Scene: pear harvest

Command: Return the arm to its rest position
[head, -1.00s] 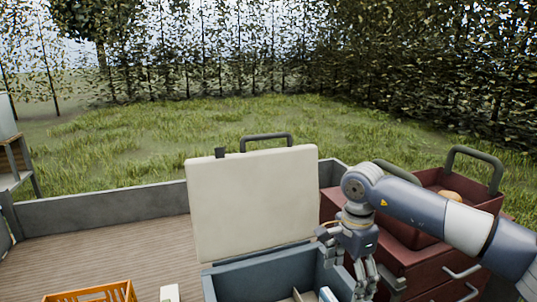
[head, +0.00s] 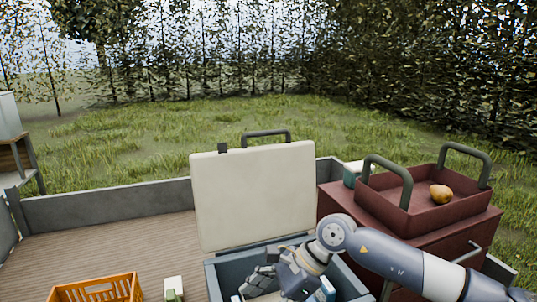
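My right arm comes in from the right, low across the picture. Its gripper (head: 258,284) points left and down in front of the opening of a blue-grey box (head: 213,281). The box's pale lid (head: 254,198) stands open behind it. I cannot tell whether the fingers are apart or closed, and I see no object clearly held in them. The gripper and forearm hide much of the box's inside. My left gripper is not in view.
A red tray (head: 385,198) with upright handles holds a yellow-orange pear (head: 441,193) on a red cabinet (head: 430,238) at right. An orange crate (head: 98,289) and a small white-and-green item (head: 173,288) are at the lower left. The wooden floor (head: 120,243) left of the lid is clear.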

